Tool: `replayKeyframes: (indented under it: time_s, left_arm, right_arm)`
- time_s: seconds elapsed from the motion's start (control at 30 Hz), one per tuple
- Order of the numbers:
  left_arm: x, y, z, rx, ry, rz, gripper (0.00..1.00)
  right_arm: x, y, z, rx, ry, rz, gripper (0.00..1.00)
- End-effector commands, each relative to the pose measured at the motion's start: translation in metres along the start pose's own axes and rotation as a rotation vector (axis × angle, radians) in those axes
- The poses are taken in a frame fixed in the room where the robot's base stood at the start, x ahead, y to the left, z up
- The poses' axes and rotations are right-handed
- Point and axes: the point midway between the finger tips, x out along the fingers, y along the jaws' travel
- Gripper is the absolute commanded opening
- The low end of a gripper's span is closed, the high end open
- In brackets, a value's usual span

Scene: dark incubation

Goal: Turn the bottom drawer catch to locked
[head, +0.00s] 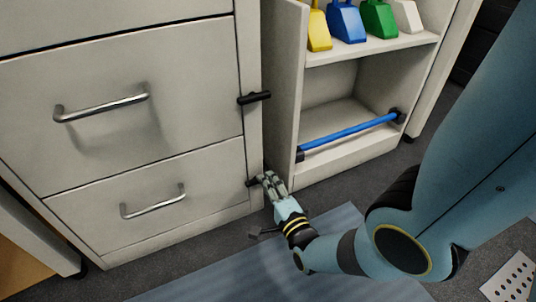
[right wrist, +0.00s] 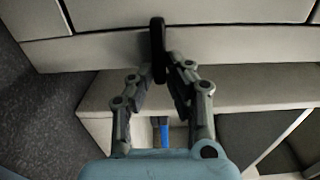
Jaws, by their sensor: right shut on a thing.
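The bottom drawer (head: 95,205) has a metal bar handle (head: 153,202) and is closed in the pale cabinet. In the right wrist view the catch (right wrist: 158,45) is a dark bar lying across the strip beside the drawer front. My right gripper (right wrist: 162,75) has its fingertips closed around the near end of the bar. My left gripper is in neither view.
The drawer above has a handle (head: 102,103) and a black catch (head: 254,97) lying crosswise. To the right, an open shelf unit (head: 350,100) holds colored scoops (head: 347,22) and a blue rail (head: 350,132). A blue-grey mat (head: 270,270) covers part of the floor.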

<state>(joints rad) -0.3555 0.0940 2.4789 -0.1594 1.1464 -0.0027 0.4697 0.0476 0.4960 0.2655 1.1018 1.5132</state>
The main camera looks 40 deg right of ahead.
Motion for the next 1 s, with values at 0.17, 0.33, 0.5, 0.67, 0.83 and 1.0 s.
replayKeyframes:
  time_s: [0.17,0.33,0.5,0.67,0.83,1.0]
  left_arm:
    - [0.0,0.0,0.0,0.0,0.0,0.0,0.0]
    - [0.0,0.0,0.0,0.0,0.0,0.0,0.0]
    - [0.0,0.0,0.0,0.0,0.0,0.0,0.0]
    - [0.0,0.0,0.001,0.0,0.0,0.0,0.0]
    - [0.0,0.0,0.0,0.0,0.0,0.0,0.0]
    - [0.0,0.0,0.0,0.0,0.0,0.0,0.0]
  right_arm:
    - [-0.002,0.002,-0.001,0.0,0.002,0.005,0.21]
    - [-0.001,0.001,-0.001,-0.001,0.001,0.003,0.37]
    - [-0.001,0.001,-0.001,-0.001,0.001,0.002,0.37]
    - [-0.001,-0.001,-0.001,-0.001,0.001,0.001,0.37]
    - [-0.001,-0.01,-0.001,-0.002,0.002,0.0,0.37]
    - [-0.002,-0.028,0.0,0.0,0.0,-0.001,0.37]
